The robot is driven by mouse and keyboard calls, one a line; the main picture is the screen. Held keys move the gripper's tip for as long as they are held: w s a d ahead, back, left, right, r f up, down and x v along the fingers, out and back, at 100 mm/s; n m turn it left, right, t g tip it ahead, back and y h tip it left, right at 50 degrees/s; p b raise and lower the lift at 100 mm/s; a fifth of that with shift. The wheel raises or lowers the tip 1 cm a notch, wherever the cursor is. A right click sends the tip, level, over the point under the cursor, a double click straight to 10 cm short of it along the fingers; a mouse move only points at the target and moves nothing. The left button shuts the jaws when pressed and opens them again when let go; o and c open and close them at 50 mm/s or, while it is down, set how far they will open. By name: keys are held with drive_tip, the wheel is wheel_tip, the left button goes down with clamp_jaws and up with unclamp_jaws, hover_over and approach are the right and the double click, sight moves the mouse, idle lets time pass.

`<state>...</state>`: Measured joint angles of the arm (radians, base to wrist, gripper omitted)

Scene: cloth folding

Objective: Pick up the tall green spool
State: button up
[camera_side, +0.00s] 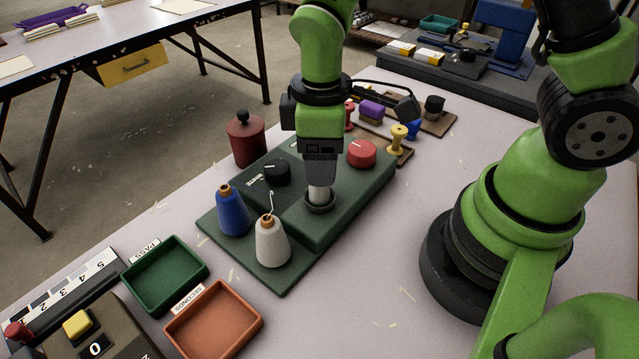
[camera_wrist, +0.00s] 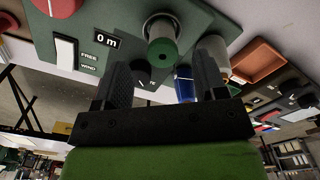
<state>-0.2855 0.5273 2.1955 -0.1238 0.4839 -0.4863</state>
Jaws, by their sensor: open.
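My gripper (camera_side: 320,178) points down over the green machine, its fingers apart. In the wrist view my gripper (camera_wrist: 163,75) shows two dark fingers, with nothing between them but the view beyond. A pale upright cylinder (camera_side: 319,194) stands in a dark ring on the machine, directly below the gripper; its upper part is hidden by the fingers. In the wrist view a spool-like cylinder with a green end (camera_wrist: 163,54) and pale grey side sits just beyond the fingertips. No other tall green spool shows clearly.
The green machine (camera_side: 352,208) carries a black knob (camera_side: 277,172) and a red knob (camera_side: 361,153). A blue cone (camera_side: 232,212) and a white cone (camera_side: 271,243) stand at its front. A dark red pot (camera_side: 246,140) is at left; green (camera_side: 165,275) and orange (camera_side: 214,325) trays lie in front.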

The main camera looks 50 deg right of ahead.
wheel_tip(320, 180, down, 4)
drive_tip(key=shift+a+f, duration=0.1)
drive_tip(key=shift+c, duration=0.4)
drive_tip(key=c, duration=0.9)
